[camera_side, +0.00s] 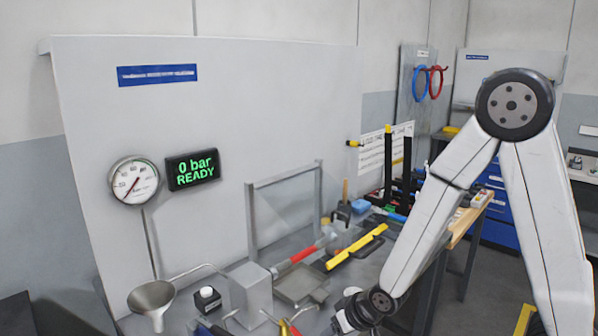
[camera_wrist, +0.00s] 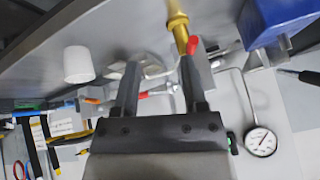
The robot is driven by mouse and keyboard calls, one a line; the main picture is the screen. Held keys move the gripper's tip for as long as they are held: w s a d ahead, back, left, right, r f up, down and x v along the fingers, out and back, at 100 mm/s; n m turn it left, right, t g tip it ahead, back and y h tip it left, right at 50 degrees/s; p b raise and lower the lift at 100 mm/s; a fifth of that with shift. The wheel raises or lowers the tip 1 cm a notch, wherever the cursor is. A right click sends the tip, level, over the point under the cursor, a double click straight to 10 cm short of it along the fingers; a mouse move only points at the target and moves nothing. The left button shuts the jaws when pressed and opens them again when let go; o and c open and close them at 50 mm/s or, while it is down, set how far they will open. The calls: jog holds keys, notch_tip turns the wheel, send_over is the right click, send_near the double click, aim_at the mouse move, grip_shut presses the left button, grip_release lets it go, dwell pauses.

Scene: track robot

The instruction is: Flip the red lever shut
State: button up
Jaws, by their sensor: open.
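In the wrist view the red lever (camera_wrist: 192,45) shows as a short red end beside a brass valve body (camera_wrist: 178,27). It lies by the tip of the right-hand finger of my gripper (camera_wrist: 160,65); I cannot tell whether they touch. The two fingers are apart, with nothing clearly held between them. In the side view the brass part (camera_side: 284,327) shows only at the bottom edge, and my gripper's fingers are not clear there. The lever's full length and angle are hard to tell.
A gauge (camera_side: 135,183) and a display (camera_side: 193,170) reading "0 bar READY" are on the panel. A funnel (camera_side: 152,298), a grey block (camera_side: 251,292), a red-handled tool (camera_side: 297,256) and a yellow level (camera_side: 355,247) crowd the bench. A blue block (camera_wrist: 275,18) shows at right.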

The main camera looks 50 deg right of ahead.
aim_at(298, 333)
jog(key=w+f+m+t, duration=0.1)
jog(key=t, duration=0.1)
jog(key=w+a+f+m+t, duration=0.1)
jog(key=f+m+t, duration=0.1)
jog(key=shift+w+a+m+y, duration=0.15)
jog(key=shift+w+m+y, duration=0.05)
jog(key=shift+m+y, duration=0.1)
jog(key=shift+a+f+m+t, duration=0.3)
jog(key=shift+m+t, duration=0.3)
jog(key=shift+t, duration=0.3)
jog(key=shift+s+a+r+m+t+y, duration=0.1)
jog(key=shift+s+a+m+t+y, duration=0.1)
jog(key=shift+s+m+t, duration=0.45)
jog(key=shift+s+a+m+t+y, duration=0.1)
jog(key=shift+s+m+t+y, duration=0.15)
jog(key=shift+m+t, duration=0.55)
jog(key=shift+n, duration=0.25)
jog(key=shift+x, duration=3.8)
jog(key=shift+r, duration=0.1)
